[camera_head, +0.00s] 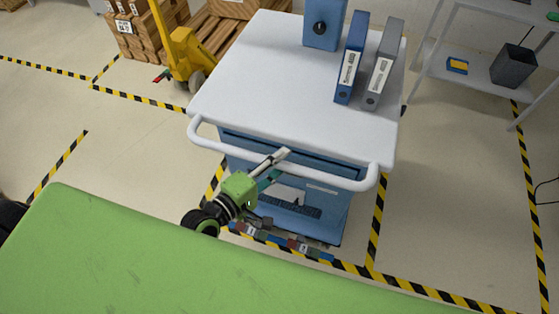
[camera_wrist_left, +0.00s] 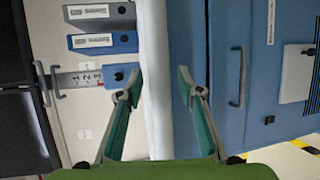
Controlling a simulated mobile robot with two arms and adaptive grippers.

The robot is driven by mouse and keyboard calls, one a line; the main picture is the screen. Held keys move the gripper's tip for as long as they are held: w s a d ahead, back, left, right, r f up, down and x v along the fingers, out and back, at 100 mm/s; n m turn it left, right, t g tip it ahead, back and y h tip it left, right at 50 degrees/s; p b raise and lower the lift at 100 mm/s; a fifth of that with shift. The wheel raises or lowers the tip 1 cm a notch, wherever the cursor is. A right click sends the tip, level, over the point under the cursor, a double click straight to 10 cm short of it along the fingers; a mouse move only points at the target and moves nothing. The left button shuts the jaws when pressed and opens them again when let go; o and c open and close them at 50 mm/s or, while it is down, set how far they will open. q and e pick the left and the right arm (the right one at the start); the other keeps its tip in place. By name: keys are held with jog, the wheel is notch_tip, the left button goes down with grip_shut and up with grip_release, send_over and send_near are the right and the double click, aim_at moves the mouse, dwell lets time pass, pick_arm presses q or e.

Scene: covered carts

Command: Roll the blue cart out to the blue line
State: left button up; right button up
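The blue cart (camera_head: 232,160) has a white top (camera_head: 260,80) and a white handle rail (camera_head: 275,162) along its near side. My left gripper (camera_head: 278,166) is open at the middle of this rail in the head view. In the left wrist view, its two teal-padded fingers (camera_wrist_left: 159,82) stand apart, with the white rail (camera_wrist_left: 157,110) showing between them. I cannot tell whether they touch it. A row of small coloured pieces (camera_head: 270,238) shows at the cart's foot. I cannot make out a clear blue line on the floor. My right gripper is not in view.
Blue and grey binders (camera_head: 352,62) stand on the cart top. Yellow-black tape (camera_head: 376,235) marks the floor around the cart. A yellow pallet truck (camera_head: 188,52) with boxes behind stands at the back left. A white shelf (camera_head: 485,75) with a dark bin (camera_head: 512,66) stands right.

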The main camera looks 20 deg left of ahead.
pick_arm(q)
grip_shut()
jog(key=shift+s+d+f+p, duration=0.15)
jog(key=shift+s+f+p, duration=0.15)
jog(key=shift+s, duration=0.35)
jog(key=shift+s+r, duration=0.2)
jog(key=shift+s, duration=0.35)
grip_release()
jog(key=v, duration=1.1)
jog(key=shift+a+r, duration=0.2)
jog(key=shift+a, duration=0.1)
jog(key=shift+s, duration=0.15)
jog(key=shift+a+f, duration=0.1)
